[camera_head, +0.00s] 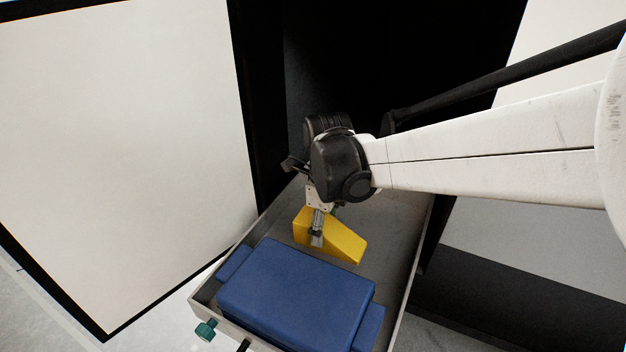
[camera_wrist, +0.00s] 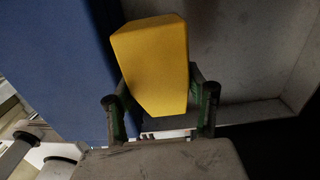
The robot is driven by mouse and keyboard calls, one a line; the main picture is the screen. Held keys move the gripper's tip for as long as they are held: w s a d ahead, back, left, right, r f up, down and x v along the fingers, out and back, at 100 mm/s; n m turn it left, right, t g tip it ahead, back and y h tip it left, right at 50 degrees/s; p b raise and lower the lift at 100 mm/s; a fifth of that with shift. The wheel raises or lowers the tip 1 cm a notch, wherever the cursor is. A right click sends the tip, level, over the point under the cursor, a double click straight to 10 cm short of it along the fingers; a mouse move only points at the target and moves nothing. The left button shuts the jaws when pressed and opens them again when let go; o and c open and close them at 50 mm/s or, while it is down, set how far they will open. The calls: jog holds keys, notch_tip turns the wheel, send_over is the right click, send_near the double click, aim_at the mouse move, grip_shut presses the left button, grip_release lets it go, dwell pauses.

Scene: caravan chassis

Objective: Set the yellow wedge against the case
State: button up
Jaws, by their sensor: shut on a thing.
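The yellow wedge (camera_head: 343,243) is in the grey tray, just behind the blue case (camera_head: 295,292), with its low end toward the right in the head view. My gripper (camera_head: 318,238) comes down on the wedge from above and is shut on it. In the wrist view the wedge (camera_wrist: 152,62) sits between the two fingers of my gripper (camera_wrist: 160,95). The blue case (camera_wrist: 62,60) is close along the wedge's left side there. I cannot tell whether wedge and case touch, or whether the wedge rests on the tray floor.
The grey tray (camera_head: 398,285) has raised side walls, and the case fills its front part. Bare tray floor lies behind and to the right of the wedge. A teal knob (camera_head: 206,329) is at the front left corner. A large pale panel (camera_head: 130,150) stands at the left.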

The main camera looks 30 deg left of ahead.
jog(key=shift+s+a+f, duration=0.3)
jog(key=shift+s+a, duration=0.05)
jog(key=shift+a, duration=0.1)
notch_tip(320, 180, down, 5)
jog(key=shift+a+r, duration=0.1)
jog(key=shift+f+p, duration=0.5)
jog(key=shift+f, duration=1.9)
jog(key=shift+f, duration=0.15)
jog(key=o, duration=1)
jog(key=shift+c, duration=0.2)
jog(key=shift+o, duration=0.6)
